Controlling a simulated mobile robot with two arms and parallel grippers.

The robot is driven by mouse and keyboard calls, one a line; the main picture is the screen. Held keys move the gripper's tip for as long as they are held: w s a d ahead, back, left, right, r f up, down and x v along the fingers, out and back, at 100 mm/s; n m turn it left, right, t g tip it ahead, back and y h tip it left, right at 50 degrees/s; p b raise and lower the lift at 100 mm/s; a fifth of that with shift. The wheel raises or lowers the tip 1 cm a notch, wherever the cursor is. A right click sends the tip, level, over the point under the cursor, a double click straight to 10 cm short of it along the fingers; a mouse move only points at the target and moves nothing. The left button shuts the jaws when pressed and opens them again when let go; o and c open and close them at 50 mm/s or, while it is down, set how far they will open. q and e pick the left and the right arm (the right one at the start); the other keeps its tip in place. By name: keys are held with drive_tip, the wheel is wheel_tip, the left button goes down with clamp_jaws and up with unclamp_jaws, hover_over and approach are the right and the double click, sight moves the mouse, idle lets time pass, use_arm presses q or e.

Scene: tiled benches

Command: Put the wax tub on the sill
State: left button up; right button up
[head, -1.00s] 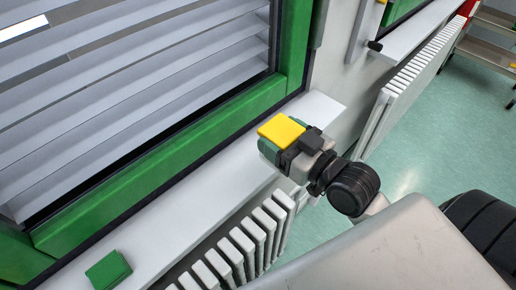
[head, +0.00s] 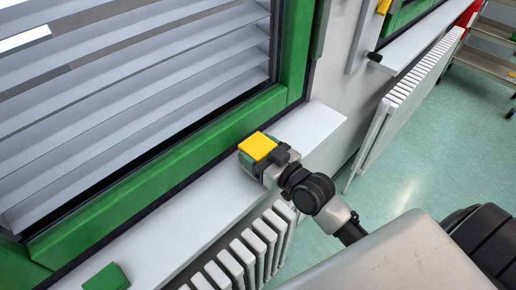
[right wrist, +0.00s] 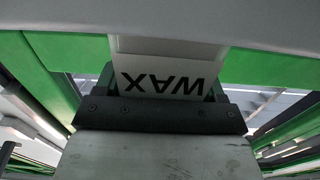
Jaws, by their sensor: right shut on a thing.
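The wax tub (head: 258,146) has a yellow top, with green showing at its side. In the right wrist view its white label (right wrist: 163,78) reads WAX upside down. My right gripper (head: 272,158) is shut on it. The tub shows over the white window sill (head: 215,190), close to the green window frame. I cannot tell whether it touches the sill. The far side of the tub is hidden. My left gripper is not in view.
A green block (head: 107,278) lies on the sill at the lower left. A slatted blind (head: 130,100) hangs behind the green frame (head: 160,180). A white radiator (head: 250,250) stands below the sill's front edge. The sill between block and tub is clear.

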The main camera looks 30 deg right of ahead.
drive_tip(key=shift+f, duration=0.15)
drive_tip(key=o, duration=1)
drive_tip(key=shift+r, duration=0.2)
drive_tip(key=shift+s+f, duration=0.15)
drive_tip(key=shift+s, duration=0.1)
drive_tip(key=shift+b+v, duration=1.9)
drive_tip(key=shift+v, duration=3.85)
